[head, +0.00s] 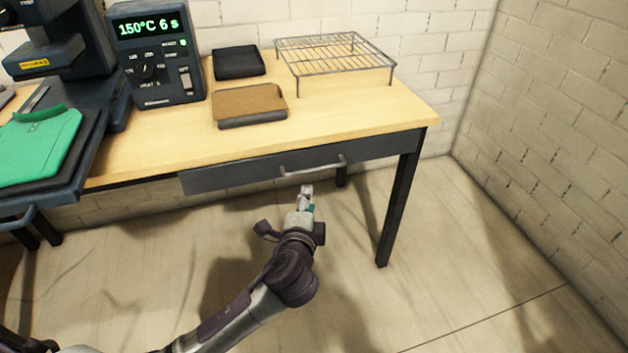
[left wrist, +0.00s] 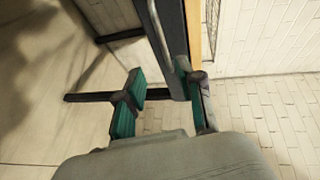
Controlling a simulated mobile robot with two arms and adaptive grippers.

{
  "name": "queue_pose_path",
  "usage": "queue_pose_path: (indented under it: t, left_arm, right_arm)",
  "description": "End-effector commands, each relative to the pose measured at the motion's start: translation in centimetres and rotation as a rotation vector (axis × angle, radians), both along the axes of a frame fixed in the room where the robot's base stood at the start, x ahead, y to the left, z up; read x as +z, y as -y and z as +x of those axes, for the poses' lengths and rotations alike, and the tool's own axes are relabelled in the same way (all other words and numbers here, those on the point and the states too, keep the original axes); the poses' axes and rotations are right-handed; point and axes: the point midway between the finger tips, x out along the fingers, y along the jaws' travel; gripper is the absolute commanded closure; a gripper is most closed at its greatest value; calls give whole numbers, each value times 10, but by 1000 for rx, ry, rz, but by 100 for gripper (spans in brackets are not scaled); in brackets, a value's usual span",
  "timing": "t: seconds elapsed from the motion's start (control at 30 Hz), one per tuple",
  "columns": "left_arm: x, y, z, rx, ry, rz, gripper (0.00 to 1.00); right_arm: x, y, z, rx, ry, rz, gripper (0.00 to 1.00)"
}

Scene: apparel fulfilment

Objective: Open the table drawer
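The table drawer (head: 232,177) has a dark grey front below the wooden tabletop and looks shut, its front about in line with the table's apron. Its pale bar handle (head: 313,169) is toward the right of that front. My left gripper (head: 306,193) is just below and in front of the handle. In the left wrist view, the left gripper (left wrist: 168,92) has its fingers spread apart, with nothing held between them. The handle (left wrist: 160,38) and drawer front (left wrist: 172,20) run down the picture toward the gap between the fingers. I cannot tell whether a finger touches the handle. My right gripper is not in view.
On the table (head: 345,120) are a wire rack (head: 335,52), a brown-topped pad (head: 249,103), a black tray (head: 238,62) and a control box (head: 158,55). A press with a green shirt (head: 38,145) stands left. A table leg (head: 398,200) is right of my gripper.

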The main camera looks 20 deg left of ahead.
Motion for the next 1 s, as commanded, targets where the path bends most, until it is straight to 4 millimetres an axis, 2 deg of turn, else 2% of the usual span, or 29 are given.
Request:
queue_pose_path:
  t: [0.17,0.5,0.7,0.83,1.0]
  left_arm:
    - [2,-3,15,1,13,8,63]
    - [-12,-17,84,2,11,5,63]
    - [-19,-22,116,-1,9,4,63]
    - [-21,-24,127,0,9,3,63]
    - [-21,-25,132,-1,9,2,63]
  right_arm:
    - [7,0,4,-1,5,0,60]
    - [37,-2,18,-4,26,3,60]
    - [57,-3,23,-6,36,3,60]
    - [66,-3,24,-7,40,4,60]
    - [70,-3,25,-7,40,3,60]
